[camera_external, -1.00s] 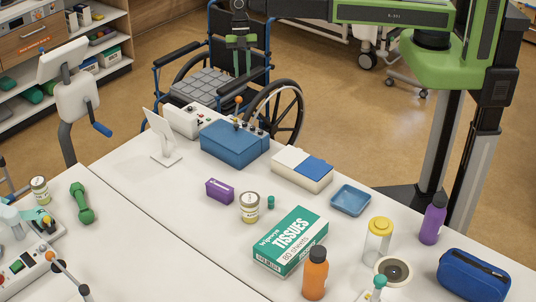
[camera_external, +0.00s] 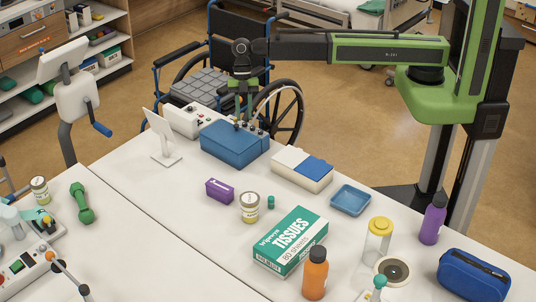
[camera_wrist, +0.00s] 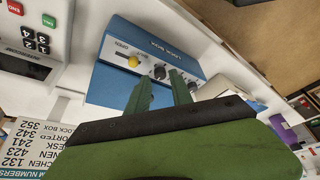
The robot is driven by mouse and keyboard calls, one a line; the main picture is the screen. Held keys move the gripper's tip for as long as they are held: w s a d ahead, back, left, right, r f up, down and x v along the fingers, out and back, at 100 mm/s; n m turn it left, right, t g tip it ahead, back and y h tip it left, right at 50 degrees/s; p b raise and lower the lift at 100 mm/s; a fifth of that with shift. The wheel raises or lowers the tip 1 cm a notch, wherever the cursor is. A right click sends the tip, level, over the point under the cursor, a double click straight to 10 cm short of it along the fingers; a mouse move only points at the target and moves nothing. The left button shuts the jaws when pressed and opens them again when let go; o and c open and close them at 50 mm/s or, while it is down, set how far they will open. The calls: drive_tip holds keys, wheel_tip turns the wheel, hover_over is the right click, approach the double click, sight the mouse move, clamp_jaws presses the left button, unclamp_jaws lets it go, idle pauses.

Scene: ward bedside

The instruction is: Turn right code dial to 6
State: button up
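The blue lock box (camera_external: 235,150) stands near the table's far edge; in the wrist view its labelled face (camera_wrist: 155,45) shows a yellow knob (camera_wrist: 133,61) and dark dials. One dark dial (camera_wrist: 160,73) shows between my fingertips. The dials' settings are too small to read. My gripper (camera_wrist: 162,80) is open and empty, its two green fingers apart and pointing at the dial face. In the external view my gripper (camera_external: 243,118) is just above the box's back edge; contact cannot be told.
A white keypad device (camera_external: 182,120) stands left of the box, and a white-and-blue box (camera_external: 302,168) to its right. A number card (camera_wrist: 35,148) lists "LOCK BOX 352". A wheelchair (camera_external: 235,60) is behind the table.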

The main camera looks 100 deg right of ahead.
drive_tip(key=shift+x, duration=0.8)
drive_tip(key=shift+r, duration=0.1)
clamp_jaws()
drive_tip(key=shift+s+m, duration=0.1)
drive_tip(key=shift+m, duration=0.2)
